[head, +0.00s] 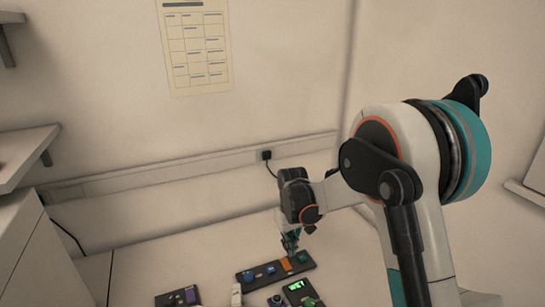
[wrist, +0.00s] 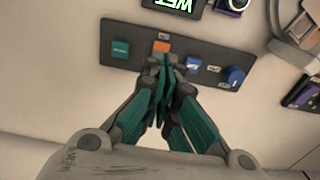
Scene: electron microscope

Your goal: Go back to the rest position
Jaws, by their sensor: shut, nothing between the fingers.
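My gripper (head: 290,243) is at the end of my arm, low over the bench in the head view. In the wrist view my gripper (wrist: 162,65) has its teal fingers together, with nothing between them. The fingertips overlap the near edge of a dark control panel (wrist: 136,34); I cannot tell whether they touch it. The panel carries a teal button (wrist: 120,49), an orange switch (wrist: 161,46), a small blue button (wrist: 194,64) and a blue knob (wrist: 235,75). The same panel (head: 246,278) lies below the gripper in the head view.
A box with a green "WET" display (head: 296,286) stands in front of the panel. A purple-topped device (head: 191,295) and a white block (head: 236,293) are nearby. The wall with a socket (head: 267,155) is behind. Shelves (head: 25,155) are at the left.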

